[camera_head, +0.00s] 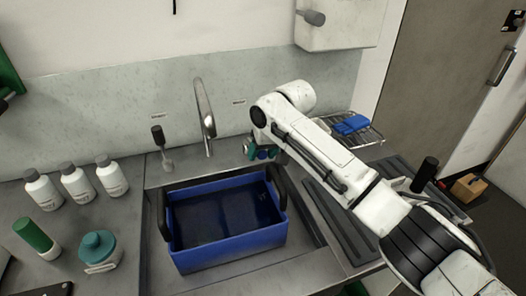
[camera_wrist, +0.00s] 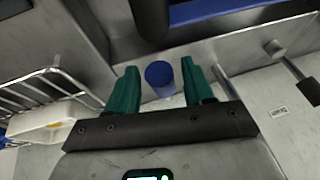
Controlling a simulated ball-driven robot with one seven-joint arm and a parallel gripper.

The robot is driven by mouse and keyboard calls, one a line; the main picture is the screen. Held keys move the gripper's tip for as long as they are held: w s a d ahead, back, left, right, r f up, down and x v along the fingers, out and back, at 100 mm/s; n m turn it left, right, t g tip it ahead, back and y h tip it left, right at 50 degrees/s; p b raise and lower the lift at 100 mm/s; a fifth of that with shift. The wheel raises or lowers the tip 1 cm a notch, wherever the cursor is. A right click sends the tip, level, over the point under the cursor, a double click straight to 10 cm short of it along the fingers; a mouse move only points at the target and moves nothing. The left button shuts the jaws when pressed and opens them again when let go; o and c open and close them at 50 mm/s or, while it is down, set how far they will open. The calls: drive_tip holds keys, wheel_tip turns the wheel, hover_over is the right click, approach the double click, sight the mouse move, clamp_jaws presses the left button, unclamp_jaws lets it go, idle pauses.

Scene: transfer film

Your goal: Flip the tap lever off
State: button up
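The curved metal tap spout (camera_head: 206,118) stands behind the sink. A lever with a black handle (camera_head: 158,136) stands to its left on a metal base. A similar dark-handled lever (camera_wrist: 299,83) shows at the right of the wrist view. My gripper (camera_head: 261,153) is right of the spout, over the back of the counter. In the wrist view its two green fingers (camera_wrist: 160,66) are apart. A blue cylinder (camera_wrist: 159,80) shows between them, with gaps on both sides; I cannot tell whether it is part of the tap.
A blue crate (camera_head: 230,252) with black handles sits in the sink. Several white bottles (camera_head: 77,187), a green tube (camera_head: 36,238) and a teal-lidded jar (camera_head: 100,252) stand left. A wire rack (camera_head: 365,138) holding a blue item is right, behind my arm.

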clamp_jaws()
idle(0.3)
drive_tip(key=shift+s+a+r+m+p, duration=0.15)
drive_tip(key=shift+a+r+m+p, duration=0.25)
drive_tip(key=shift+p, duration=0.45)
drive_tip(key=shift+a+f+p, duration=0.15)
drive_tip(key=shift+f+p, duration=0.15)
